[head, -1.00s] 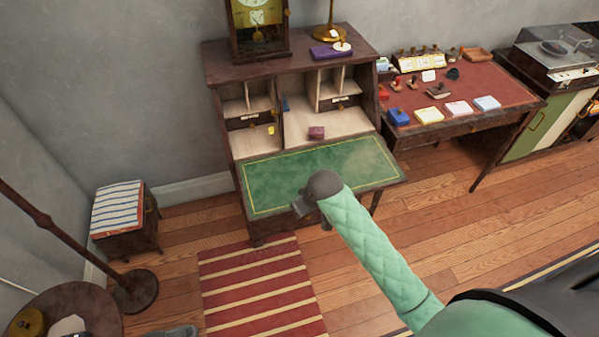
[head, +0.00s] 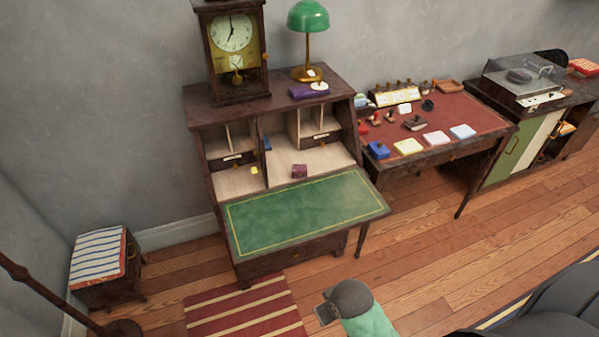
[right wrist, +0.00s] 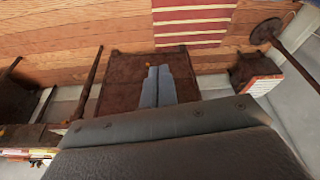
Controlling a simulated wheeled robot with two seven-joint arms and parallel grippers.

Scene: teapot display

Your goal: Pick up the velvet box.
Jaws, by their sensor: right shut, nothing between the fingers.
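A small dark maroon box (head: 299,171), which looks like the velvet box, sits on the pale floor of the open desk's middle bay, just behind the green writing surface (head: 300,210). A flat purple item (head: 309,91) lies on the desk top; I cannot tell if it is a box too. My right gripper (head: 322,313) is low in front of the desk, well apart from the maroon box. In the right wrist view its two grey fingers (right wrist: 158,72) are together and empty, and the maroon box is not seen there. My left gripper is in neither view.
A clock (head: 233,45) and green lamp (head: 308,25) stand on the desk top. A red-topped table (head: 455,115) with small items stands to the right. A striped stool (head: 100,265) is at left. The wooden floor (head: 420,245) is open in front, beside a striped rug (head: 245,310).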

